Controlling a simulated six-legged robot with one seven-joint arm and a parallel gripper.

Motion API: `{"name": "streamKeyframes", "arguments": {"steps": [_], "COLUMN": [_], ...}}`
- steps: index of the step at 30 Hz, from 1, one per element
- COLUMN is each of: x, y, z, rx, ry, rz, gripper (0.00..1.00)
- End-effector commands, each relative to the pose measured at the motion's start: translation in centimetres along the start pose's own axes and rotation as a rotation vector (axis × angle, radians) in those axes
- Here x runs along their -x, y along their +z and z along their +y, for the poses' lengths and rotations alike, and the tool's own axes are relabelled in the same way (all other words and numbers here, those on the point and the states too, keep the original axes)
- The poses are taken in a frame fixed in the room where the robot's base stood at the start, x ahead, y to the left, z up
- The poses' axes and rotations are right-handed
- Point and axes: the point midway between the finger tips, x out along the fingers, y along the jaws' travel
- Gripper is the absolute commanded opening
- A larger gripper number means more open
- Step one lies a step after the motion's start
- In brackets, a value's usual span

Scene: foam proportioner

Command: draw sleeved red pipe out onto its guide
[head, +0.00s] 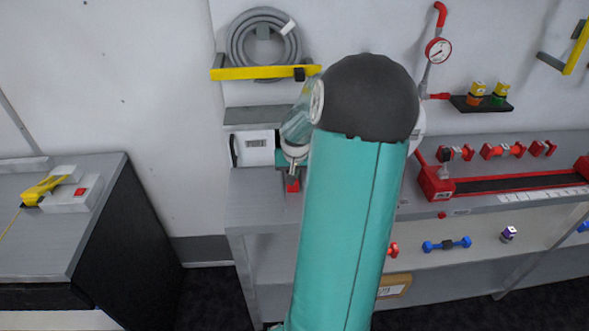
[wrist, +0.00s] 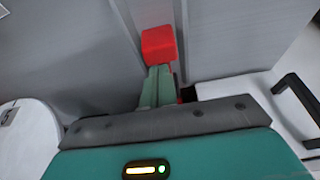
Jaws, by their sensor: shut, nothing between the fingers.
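My gripper (head: 292,170) points down over the left end of the grey bench, beside a white case. In the wrist view its narrow green fingers (wrist: 162,88) are together, with nothing seen between them. A red block (wrist: 159,43) shows just beyond the fingertips; it also shows as a small red patch in the head view (head: 292,186). Whether the fingers touch it I cannot tell. Whether this block is an end of the red pipe is unclear. No sleeve or guide can be made out near it. My arm hides the bench middle.
The white case (head: 259,150) with a black handle stands close to my gripper. A red-ended dark track (head: 500,184) lies on the bench at right. A red-tipped pipe with a gauge (head: 438,50), a coiled grey hose (head: 264,20) and a yellow bar (head: 250,73) are on the wall.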

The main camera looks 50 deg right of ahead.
Motion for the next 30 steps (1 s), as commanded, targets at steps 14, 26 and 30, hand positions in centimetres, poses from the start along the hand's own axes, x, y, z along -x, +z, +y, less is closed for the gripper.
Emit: {"name": "streamKeyframes", "arguments": {"steps": [14, 26, 30], "x": [1.2, 2.8, 2.8], "y": [3.2, 8.0, 8.0], "z": [-0.1, 0.0, 0.0], "rx": [0.001, 0.0, 0.0], "ry": [0.002, 0.0, -0.001], "rz": [-0.001, -0.001, -0.001], "gripper": [0.0, 0.0, 0.0]}}
